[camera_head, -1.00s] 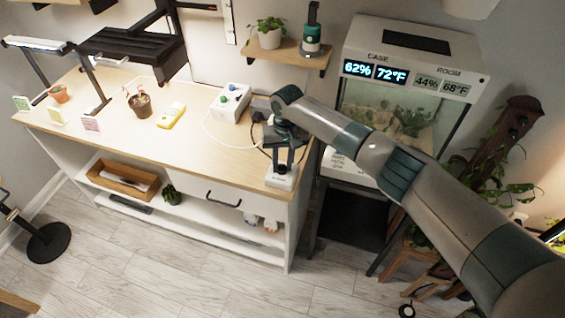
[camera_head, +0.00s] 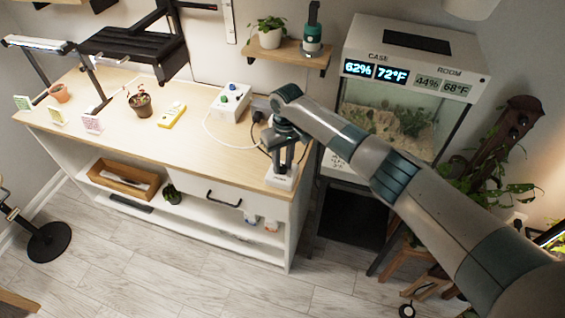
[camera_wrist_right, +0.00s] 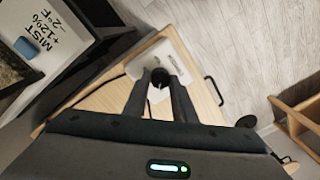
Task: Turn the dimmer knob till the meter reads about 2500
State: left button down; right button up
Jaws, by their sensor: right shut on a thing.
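The white dimmer box (camera_head: 281,182) sits at the front right corner of the wooden worktop. It also shows in the right wrist view (camera_wrist_right: 172,55). Its dark round knob (camera_wrist_right: 160,76) stands between the fingers of my right gripper (camera_wrist_right: 160,88), which is shut on it. In the head view my right gripper (camera_head: 284,166) points down at the box and hides the knob. The yellow meter (camera_head: 172,114) lies on the worktop beside a potted plant; its reading is too small to make out. My left gripper is not in view.
A white box with coloured knobs (camera_head: 231,102) stands behind on the worktop (camera_head: 205,140). A lamp (camera_head: 37,44) stands over small pots and cards at left. A glass case (camera_head: 395,115) stands close on the right. The worktop's front middle is clear.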

aim_at(285, 165)
jog(key=o, duration=1)
jog(key=shift+o, duration=0.2)
jog(key=shift+r, duration=0.1)
notch_tip(285, 165, up, 17)
jog(key=b, duration=0.4)
jog(key=shift+w+d+r, duration=0.15)
jog(key=shift+w+d, duration=0.1)
jog(key=shift+d, duration=0.15)
